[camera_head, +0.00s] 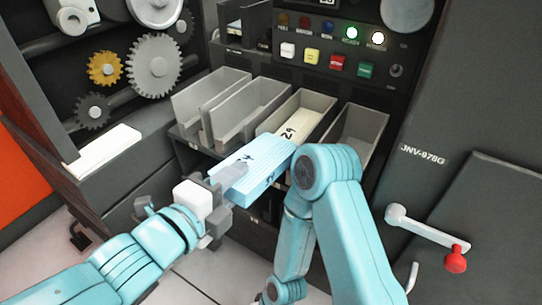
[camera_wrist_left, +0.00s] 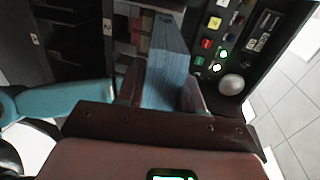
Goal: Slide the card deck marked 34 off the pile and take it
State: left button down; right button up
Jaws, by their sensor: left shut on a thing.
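My left gripper (camera_head: 224,186) is shut on a light blue card deck (camera_head: 262,172) and holds it in front of the row of grey bins. The deck has a dark mark on its top near the gripper, partly covered and too small to read surely. In the left wrist view the blue deck (camera_wrist_left: 168,62) stands out between the two dark fingers. A cream deck (camera_head: 297,122) with a number that looks like 24 lies in a bin behind the blue deck. My right arm crosses the middle of the head view, but its gripper does not show.
The grey bins (camera_head: 208,92) stand in a row; the left ones look empty. Behind them is a panel with coloured buttons (camera_head: 337,63). Gears (camera_head: 155,66) are at the left. A handle with a red knob (camera_head: 456,259) sticks out at the right.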

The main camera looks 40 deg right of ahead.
pick_arm(q)
jog(key=f+p+v, duration=0.2)
jog(key=v, duration=1)
jog(key=shift+a, duration=0.15)
jog(key=shift+f, duration=0.1)
